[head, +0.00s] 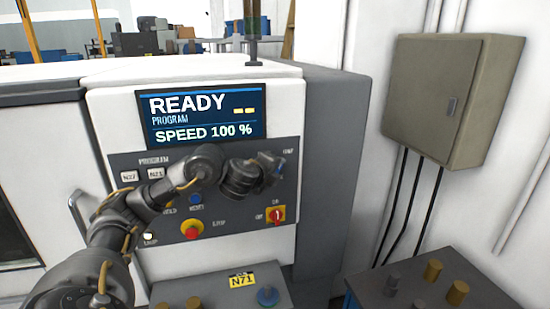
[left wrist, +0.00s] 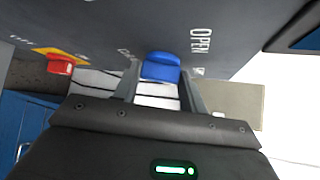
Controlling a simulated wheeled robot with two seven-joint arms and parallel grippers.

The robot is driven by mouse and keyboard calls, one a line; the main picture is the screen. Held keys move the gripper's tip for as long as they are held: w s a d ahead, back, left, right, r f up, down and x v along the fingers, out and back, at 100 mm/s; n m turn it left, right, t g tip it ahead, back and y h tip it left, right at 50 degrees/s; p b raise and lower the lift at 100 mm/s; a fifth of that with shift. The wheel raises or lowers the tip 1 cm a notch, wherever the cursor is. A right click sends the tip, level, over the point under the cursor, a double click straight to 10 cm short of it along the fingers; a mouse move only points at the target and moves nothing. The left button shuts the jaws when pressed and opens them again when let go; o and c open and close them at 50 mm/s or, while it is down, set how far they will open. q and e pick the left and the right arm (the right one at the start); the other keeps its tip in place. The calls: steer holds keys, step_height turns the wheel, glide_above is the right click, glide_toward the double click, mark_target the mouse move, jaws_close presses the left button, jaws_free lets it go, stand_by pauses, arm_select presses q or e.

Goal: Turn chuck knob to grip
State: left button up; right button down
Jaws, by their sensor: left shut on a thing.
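The chuck knob (left wrist: 161,66) is blue and shows in the left wrist view on the grey control panel, beside the printed word OPEN. It sits between the two fingers of my left gripper (left wrist: 160,84), which is shut on it. In the head view my left gripper (head: 271,166) reaches across the panel (head: 240,219) to its upper right part and mostly hides the knob. The knob's exact pointing direction is hard to tell. My right gripper is not in view.
A screen (head: 205,117) above the panel reads READY and SPEED 100 %. A red and yellow rotary switch (head: 276,215) is below the gripper, and a red stop button (head: 192,230) is lower left. A grey wall cabinet (head: 440,100) hangs at the right.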

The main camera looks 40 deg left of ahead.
arm_select(q)
steer(key=shift+g+p, duration=0.3)
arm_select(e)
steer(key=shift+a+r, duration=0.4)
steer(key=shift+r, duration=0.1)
arm_select(q)
steer(key=shift+m, duration=0.3)
steer(key=o, duration=1)
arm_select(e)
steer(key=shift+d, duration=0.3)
arm_select(q)
steer(key=shift+d+r, duration=0.1)
steer(key=shift+d, duration=0.05)
